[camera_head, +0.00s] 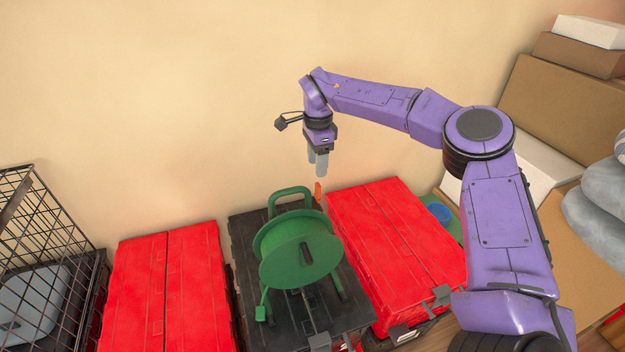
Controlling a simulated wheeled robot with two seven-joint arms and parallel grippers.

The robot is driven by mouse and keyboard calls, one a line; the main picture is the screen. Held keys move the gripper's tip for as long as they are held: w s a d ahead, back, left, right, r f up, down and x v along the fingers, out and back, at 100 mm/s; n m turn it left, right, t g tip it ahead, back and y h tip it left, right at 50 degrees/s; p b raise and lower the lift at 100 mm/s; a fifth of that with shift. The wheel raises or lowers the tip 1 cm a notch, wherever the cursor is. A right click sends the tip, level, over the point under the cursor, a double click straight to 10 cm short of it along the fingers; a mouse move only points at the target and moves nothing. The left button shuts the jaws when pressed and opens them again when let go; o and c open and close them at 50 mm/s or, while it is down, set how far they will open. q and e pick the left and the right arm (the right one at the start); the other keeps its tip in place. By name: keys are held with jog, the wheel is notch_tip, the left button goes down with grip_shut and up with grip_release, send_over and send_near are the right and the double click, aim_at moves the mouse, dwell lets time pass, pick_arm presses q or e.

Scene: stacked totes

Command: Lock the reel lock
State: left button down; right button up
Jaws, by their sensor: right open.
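A green cable reel (299,249) with a green frame and handle stands on a black tote lid (328,312) in the middle. A small orange-red lever (318,192) sticks up at the reel's upper right; it may be the reel lock. My right gripper (319,172) points down just above this lever, with its grey fingers apart from it. It is open and looks empty. The purple right arm reaches in from the right. My left gripper is not in view.
Red totes stand left (166,290) and right (395,250) of the black one. A black wire basket (40,235) is at the far left. Cardboard boxes (565,95) and grey cushions (606,185) are at the right. The wall is close behind.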

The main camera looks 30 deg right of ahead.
aim_at(318, 184)
jog(key=f, duration=0.1)
jog(key=s+f+p, duration=0.1)
jog(key=f, duration=0.2)
jog(key=shift+s+a+f, duration=0.15)
jog(key=shift+s+f, duration=0.2)
jog(key=shift+f, duration=0.05)
jog(key=f, duration=0.1)
jog(key=w+f+p, duration=0.1)
jog(key=f, duration=0.1)
jog(key=shift+w+f, duration=0.15)
jog(key=shift+w, duration=0.05)
jog(key=shift+s, duration=0.3)
jog(key=shift+s+r, duration=0.1)
jog(key=shift+r, duration=0.1)
jog(key=shift+c, duration=1.2)
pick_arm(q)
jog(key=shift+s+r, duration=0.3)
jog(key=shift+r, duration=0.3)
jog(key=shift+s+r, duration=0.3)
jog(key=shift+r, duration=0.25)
pick_arm(e)
jog(key=shift+f, duration=0.1)
grip_shut()
